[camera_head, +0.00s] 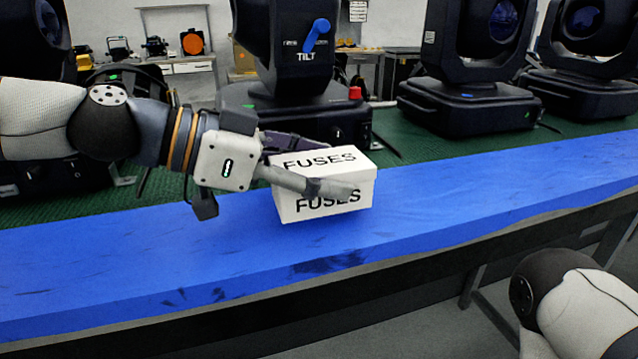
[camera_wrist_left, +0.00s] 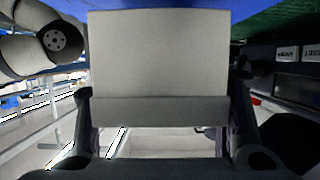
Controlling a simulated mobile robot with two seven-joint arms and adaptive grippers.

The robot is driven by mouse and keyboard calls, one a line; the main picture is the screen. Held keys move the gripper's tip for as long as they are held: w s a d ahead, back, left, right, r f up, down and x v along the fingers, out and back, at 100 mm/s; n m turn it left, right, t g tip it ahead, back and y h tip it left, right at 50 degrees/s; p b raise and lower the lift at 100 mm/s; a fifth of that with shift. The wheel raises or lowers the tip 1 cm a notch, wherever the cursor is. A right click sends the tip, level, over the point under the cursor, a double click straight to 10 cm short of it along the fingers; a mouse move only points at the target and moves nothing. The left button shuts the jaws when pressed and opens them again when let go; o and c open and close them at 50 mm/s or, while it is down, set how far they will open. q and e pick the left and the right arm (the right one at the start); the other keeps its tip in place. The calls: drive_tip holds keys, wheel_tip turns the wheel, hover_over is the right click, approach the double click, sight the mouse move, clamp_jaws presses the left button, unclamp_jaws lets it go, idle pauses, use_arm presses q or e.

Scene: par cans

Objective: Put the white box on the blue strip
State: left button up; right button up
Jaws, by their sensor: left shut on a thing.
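The white box (camera_head: 318,199), lettered FUSES, is held by my left gripper (camera_head: 335,168), which comes in from the left. One finger lies across its near face and the other is behind it. The box appears upright over the blue strip (camera_head: 480,195); I cannot tell for sure whether its underside touches it. In the left wrist view the box (camera_wrist_left: 160,60) fills the middle between the two fingers, and a bit of the blue strip (camera_wrist_left: 250,5) shows at the top. My right gripper is out of view.
A black stage light with a blue lever (camera_head: 300,60) stands just behind the box. More lights (camera_head: 470,105) stand along the green surface (camera_head: 425,150) behind the strip. The strip is clear to the left and right of the box.

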use_arm(q)
drive_tip(key=shift+f, duration=0.7)
drive_tip(key=shift+f, duration=0.1)
drive_tip(key=shift+f, duration=0.15)
drive_tip(key=o, duration=1.3)
